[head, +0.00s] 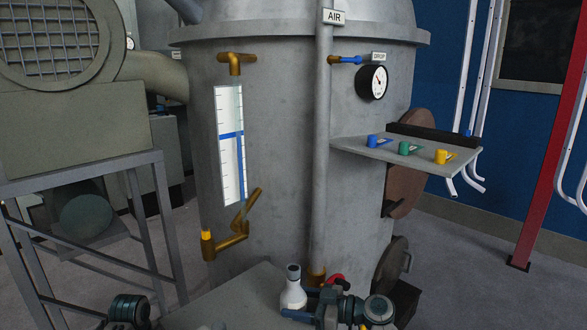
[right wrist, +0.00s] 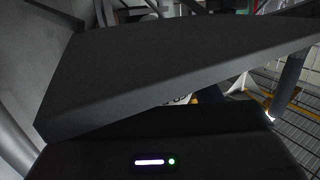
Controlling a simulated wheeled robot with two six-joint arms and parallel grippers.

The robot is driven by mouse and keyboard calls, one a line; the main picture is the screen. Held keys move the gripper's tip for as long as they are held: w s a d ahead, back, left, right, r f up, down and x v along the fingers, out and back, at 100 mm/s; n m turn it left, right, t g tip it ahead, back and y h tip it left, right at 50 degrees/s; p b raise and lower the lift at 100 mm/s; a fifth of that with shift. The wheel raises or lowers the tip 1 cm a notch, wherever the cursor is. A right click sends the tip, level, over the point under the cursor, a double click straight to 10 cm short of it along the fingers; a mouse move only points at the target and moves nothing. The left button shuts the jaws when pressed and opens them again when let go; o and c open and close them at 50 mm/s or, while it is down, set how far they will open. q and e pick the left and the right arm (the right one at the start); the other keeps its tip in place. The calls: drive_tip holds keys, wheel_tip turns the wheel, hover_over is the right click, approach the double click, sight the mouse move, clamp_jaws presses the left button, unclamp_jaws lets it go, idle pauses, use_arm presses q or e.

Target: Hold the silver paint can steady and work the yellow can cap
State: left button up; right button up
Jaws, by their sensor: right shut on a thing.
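A pale silver, bottle-shaped can (head: 292,295) with a narrow neck and grey top stands upright at the bottom middle of the head view. I take it for the paint can. My right gripper (head: 301,303) is shut on its body from the right, with blue fingers; the can's lower part is partly hidden. A yellow cap (head: 440,156) sits at the right on the grey shelf (head: 400,148), well away from both arms. Part of my left arm shows at the bottom left, but its gripper is out of view. The right wrist view is mostly blocked by dark surfaces, and the can cannot be made out there.
A blue cap (head: 372,141) and a green cap (head: 404,147) share the shelf. A large grey tank (head: 275,130) with a gauge and brown pipes stands behind the can. A metal frame stands at the left and a red post (head: 548,150) at the right.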

use_arm(q)
drive_tip(key=shift+f+b, duration=0.3)
use_arm(e)
drive_tip(key=shift+f, duration=0.2)
idle(0.4)
drive_tip(key=o, duration=1.6)
drive_tip(key=shift+o, duration=0.2)
drive_tip(key=shift+r, duration=0.1)
